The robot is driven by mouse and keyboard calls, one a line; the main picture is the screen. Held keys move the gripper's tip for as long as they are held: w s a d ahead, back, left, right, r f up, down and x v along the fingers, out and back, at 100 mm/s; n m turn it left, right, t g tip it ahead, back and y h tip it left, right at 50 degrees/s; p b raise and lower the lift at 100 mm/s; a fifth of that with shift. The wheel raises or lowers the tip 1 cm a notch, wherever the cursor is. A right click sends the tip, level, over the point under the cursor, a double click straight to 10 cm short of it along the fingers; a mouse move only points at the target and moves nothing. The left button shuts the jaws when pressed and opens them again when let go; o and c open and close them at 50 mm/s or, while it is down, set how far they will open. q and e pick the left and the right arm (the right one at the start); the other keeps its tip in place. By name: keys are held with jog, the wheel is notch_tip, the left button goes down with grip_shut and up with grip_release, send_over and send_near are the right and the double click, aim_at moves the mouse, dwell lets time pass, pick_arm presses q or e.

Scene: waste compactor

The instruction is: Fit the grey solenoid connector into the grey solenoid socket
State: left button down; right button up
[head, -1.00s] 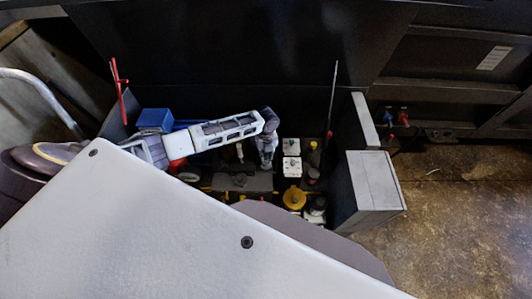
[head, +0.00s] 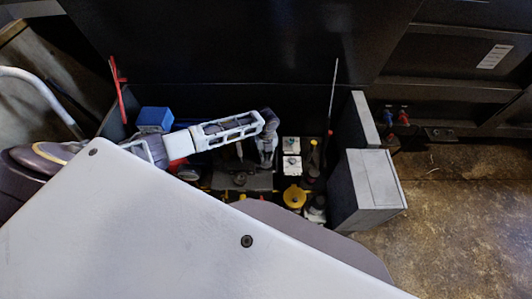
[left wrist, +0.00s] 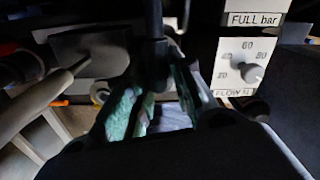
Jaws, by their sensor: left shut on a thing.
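My left gripper (head: 267,158) points down into the open machine bay, just left of two white dial blocks (head: 291,154). In the left wrist view its fingers (left wrist: 160,100) are close together around a dark, upright piece (left wrist: 155,55) with a thin stem above. I take this as the grey solenoid connector, but shadow hides its shape and lower end. A dark grey block with a thick cable (left wrist: 88,52) shows to the left of the fingers. I cannot make out the grey solenoid socket for certain. My right gripper is not in view.
A white dial plate marked FLOW (left wrist: 238,65) stands close right of the fingers. A yellow cap (head: 294,196) sits below the dial blocks. A grey box (head: 367,185) bounds the bay on the right, and a blue block (head: 155,119) lies left. A thin upright rod (head: 332,100) stands behind.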

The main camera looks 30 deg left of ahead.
pick_arm(q)
jog(key=c, duration=1.2)
grip_release()
jog(key=shift+o, duration=0.2)
jog(key=shift+r, duration=0.1)
jog(key=shift+c, duration=0.4)
jog(key=shift+r+p, duration=2.25)
jog(key=shift+p, duration=0.05)
jog(key=shift+r, duration=1.15)
jog(key=shift+s, duration=0.1)
